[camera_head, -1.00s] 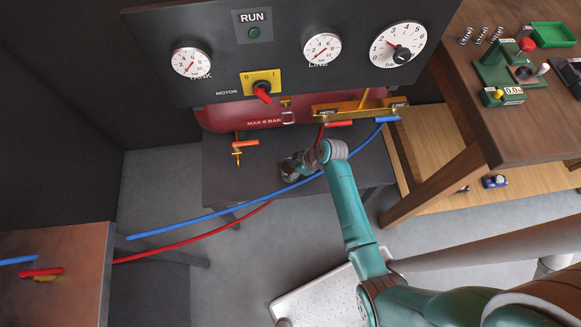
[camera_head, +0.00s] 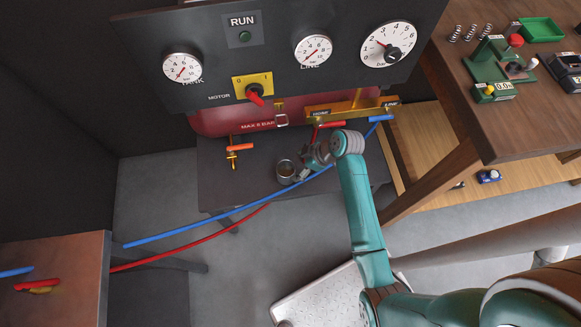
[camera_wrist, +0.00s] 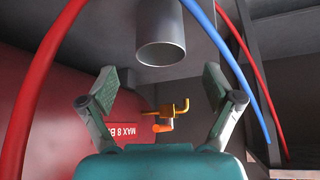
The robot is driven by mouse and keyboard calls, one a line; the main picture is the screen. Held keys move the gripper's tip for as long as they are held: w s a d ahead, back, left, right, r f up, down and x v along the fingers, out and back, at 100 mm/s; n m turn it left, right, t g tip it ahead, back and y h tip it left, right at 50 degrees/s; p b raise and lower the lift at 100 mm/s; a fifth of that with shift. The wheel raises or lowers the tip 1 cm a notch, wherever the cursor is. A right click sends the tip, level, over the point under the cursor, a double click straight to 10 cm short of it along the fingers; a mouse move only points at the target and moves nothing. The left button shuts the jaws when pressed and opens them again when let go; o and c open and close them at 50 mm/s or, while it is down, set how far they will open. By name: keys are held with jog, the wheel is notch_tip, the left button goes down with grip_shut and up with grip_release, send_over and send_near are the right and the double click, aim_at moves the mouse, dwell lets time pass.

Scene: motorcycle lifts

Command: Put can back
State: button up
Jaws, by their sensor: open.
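The can (camera_head: 285,171) is a small grey metal cylinder with an open top. It stands upright on the dark low bench (camera_head: 235,190) below the red tank. It also shows in the wrist view (camera_wrist: 160,42), upside down in the picture, apart from both fingers. My gripper (camera_head: 303,172) is just to the right of the can in the head view. In the wrist view my gripper (camera_wrist: 165,88) has its two fingers spread wide with nothing between them.
The red tank (camera_head: 215,122) and gauge panel (camera_head: 285,75) rise behind the can. An orange-handled valve (camera_head: 238,147) is to its left. A blue hose (camera_head: 220,217) and a red hose (camera_head: 190,250) run past the bench front. A wooden workbench (camera_head: 510,130) stands right.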

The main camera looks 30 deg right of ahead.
jog(key=shift+v, duration=2)
jog(key=s+a+m+t+h, duration=0.2)
jog(key=s+m, duration=0.1)
jog(key=s, duration=0.6)
jog(key=s+a+m+t+h, duration=0.2)
jog(key=s+m+t+h, duration=0.15)
jog(key=s, duration=0.55)
jog(key=s+r+m+t, duration=0.1)
jog(key=s+r+t, duration=0.1)
jog(key=s+r, duration=0.4)
jog(key=s+a+r+m+t, duration=0.1)
jog(key=s+r, duration=0.6)
jog(key=r, duration=0.7)
jog(key=shift+r+m+t, duration=0.2)
jog(key=shift+m+t, duration=0.45)
jog(key=shift+t, duration=0.4)
jog(key=shift+y, duration=0.25)
